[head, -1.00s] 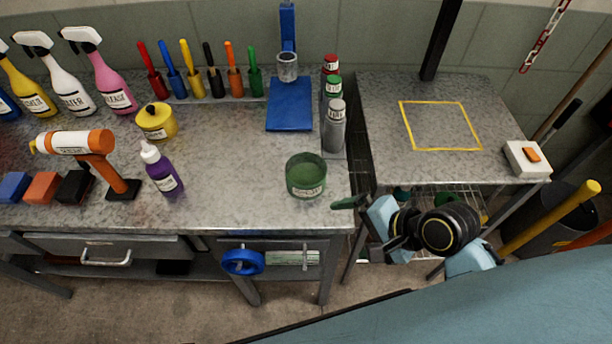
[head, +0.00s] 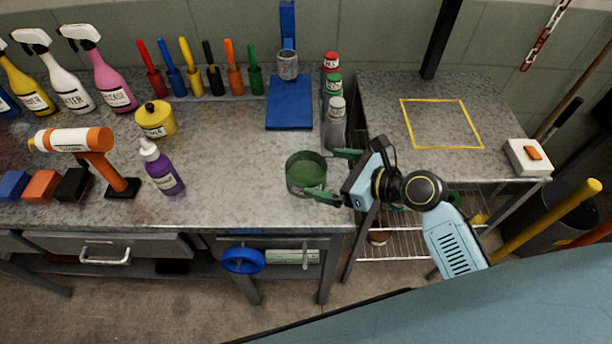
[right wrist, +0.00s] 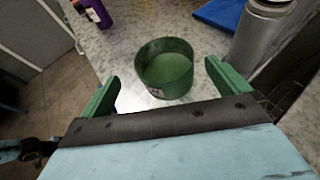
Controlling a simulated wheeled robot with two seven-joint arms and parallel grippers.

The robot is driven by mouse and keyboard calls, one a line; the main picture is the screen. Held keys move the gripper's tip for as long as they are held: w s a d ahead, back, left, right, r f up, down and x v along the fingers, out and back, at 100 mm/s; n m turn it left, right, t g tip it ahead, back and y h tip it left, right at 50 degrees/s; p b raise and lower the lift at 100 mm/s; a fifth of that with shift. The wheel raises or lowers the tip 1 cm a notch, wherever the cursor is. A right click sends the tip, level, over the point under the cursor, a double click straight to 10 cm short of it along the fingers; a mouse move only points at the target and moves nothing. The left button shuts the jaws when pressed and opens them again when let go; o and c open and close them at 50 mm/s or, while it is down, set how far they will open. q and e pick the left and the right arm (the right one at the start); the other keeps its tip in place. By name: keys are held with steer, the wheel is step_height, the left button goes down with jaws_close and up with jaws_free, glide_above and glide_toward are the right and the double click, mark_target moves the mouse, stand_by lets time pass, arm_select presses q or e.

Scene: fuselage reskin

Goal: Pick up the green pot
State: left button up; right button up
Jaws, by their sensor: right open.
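The green pot (head: 305,176) is an open round tub with a pale label, upright on the metal bench near its right front corner. My right gripper (head: 332,175) is open, with its green fingers pointing left toward the pot. In the head view one finger is near the pot's front right side and the other is behind right. In the right wrist view the pot (right wrist: 166,68) lies ahead, between the lines of the two spread fingers (right wrist: 157,85), with nothing held. My left gripper is not in view.
Grey and coloured spray cans (head: 335,123) stand behind the pot at the bench's right edge. A blue mat (head: 289,103) lies behind left, and a purple bottle (head: 162,169) stands left. A side table (head: 378,95) with a yellow square is right. The bench between bottle and pot is clear.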

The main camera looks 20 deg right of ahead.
mark_target(290, 162)
steer(key=b+x, duration=0.1)
steer(key=x, duration=0.6)
steer(key=shift+w, duration=0.35)
steer(key=shift+c, duration=0.3)
steer(key=c, duration=1.2)
steer(key=shift+r, duration=0.1)
steer(key=shift+c, duration=0.6)
